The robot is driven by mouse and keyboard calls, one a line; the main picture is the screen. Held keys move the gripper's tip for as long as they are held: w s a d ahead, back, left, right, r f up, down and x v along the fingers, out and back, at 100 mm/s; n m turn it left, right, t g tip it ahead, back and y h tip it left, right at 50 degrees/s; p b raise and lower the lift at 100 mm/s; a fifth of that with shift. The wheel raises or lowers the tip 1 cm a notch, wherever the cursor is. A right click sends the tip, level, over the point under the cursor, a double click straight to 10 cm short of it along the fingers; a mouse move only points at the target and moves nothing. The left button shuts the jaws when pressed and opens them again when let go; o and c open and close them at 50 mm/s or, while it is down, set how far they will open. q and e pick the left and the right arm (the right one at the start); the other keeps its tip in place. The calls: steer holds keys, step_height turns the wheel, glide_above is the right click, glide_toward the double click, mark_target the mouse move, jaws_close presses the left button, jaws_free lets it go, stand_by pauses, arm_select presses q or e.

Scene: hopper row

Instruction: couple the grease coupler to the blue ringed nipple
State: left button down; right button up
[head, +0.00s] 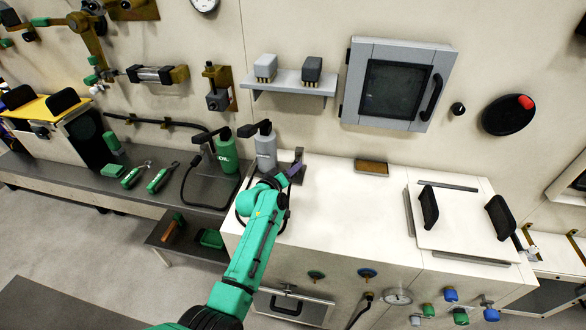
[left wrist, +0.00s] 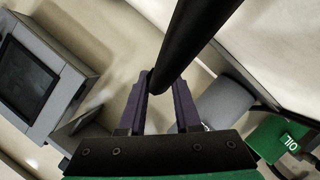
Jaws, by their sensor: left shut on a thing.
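My left gripper (head: 292,172) reaches over the left end of the white cabinet top, close to the grey bottle. In the left wrist view its purple fingers (left wrist: 160,108) are shut on a thick black rod-like part (left wrist: 185,50), which runs up out of the picture. I take this part to be the grease coupler, but its tip is not clear. In the head view it is too small to make out. My right gripper is not in view.
A grey bottle (head: 265,150) and a green oil bottle (head: 225,155) with black heads stand left of the gripper. A black hose (head: 187,180) loops by them. A lid with black handles (head: 430,210) is at the right. The middle of the cabinet top (head: 345,205) is clear.

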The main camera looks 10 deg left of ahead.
arm_select(q)
steer(key=shift+s+p, duration=1.1)
steer(key=shift+s, duration=0.25)
steer(key=shift+s+r+p, duration=0.1)
steer(key=shift+s+p, duration=0.5)
steer(key=shift+s, duration=0.1)
steer(key=c, duration=1.5)
jaws_free()
jaws_close()
